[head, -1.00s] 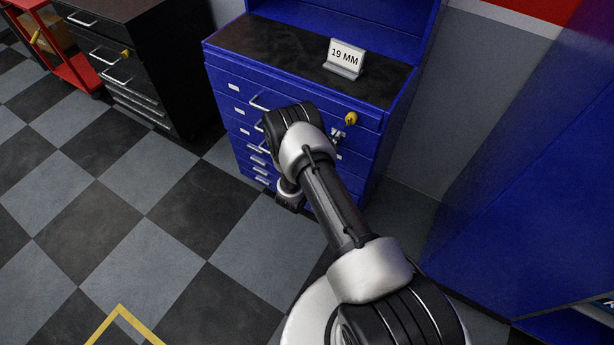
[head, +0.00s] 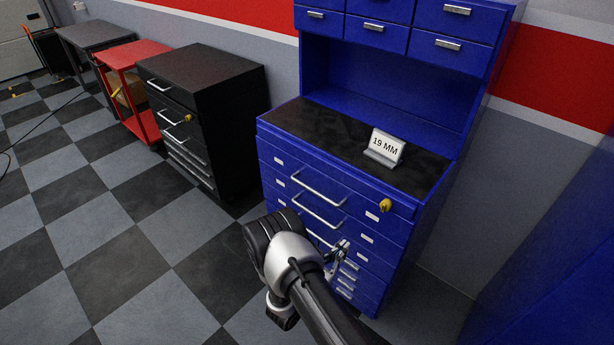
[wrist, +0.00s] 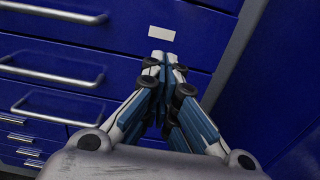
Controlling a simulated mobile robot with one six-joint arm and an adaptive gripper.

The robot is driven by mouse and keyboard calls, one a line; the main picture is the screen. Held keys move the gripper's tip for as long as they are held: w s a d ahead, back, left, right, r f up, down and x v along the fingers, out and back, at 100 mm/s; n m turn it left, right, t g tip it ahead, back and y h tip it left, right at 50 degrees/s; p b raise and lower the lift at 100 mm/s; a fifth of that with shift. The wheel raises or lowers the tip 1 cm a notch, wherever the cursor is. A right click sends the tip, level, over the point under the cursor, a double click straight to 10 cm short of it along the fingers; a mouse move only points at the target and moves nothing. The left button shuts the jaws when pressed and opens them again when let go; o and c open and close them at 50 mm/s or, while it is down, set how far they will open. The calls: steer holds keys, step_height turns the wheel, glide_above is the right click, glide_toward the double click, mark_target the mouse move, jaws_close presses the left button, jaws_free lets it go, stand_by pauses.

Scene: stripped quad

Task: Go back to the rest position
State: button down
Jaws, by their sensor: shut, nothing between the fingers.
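My gripper (head: 341,250) is in front of the drawer fronts of the blue cabinet (head: 437,212), near the cabinet's right side. In the wrist view my gripper (wrist: 163,62) has its fingers together with nothing between them. Its fingertips point at a drawer front just below a white label (wrist: 161,33). I cannot tell whether they touch it. My arm reaches up from the bottom of the head view and hides part of the lower drawers.
A sign reading 19 MM (head: 384,148) stands on the blue cabinet's dark top. A yellow lock (head: 385,205) sits on its top drawer. A black drawer cabinet (head: 228,98) and a red cart (head: 126,62) stand to the left.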

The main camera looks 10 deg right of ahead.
steer(key=s+d+r+m+g+y, duration=0.1)
steer(key=s+d+r+m+g, duration=0.15)
steer(key=r+m+g, duration=0.4)
steer(key=s+d+r+m+g, duration=0.1)
steer(key=s+d+r+m, duration=0.2)
steer(key=r, duration=0.7)
steer(key=s+d+r+m+g+y, duration=0.1)
steer(key=s+r+m+g, duration=0.35)
steer(key=r, duration=0.45)
steer(key=s+a+r+m+t+y, duration=0.3)
steer(key=s+a+r+m+y, duration=0.2)
steer(key=s+a, duration=0.3)
steer(key=s+a+r+m+t+y, duration=0.3)
steer(key=s+a+r+m+y, duration=0.3)
steer(key=s, duration=0.4)
steer(key=shift+s+a+y, duration=0.2)
steer(key=shift+a+y, duration=0.65)
steer(key=shift+y, duration=0.05)
steer(key=shift+d, duration=0.1)
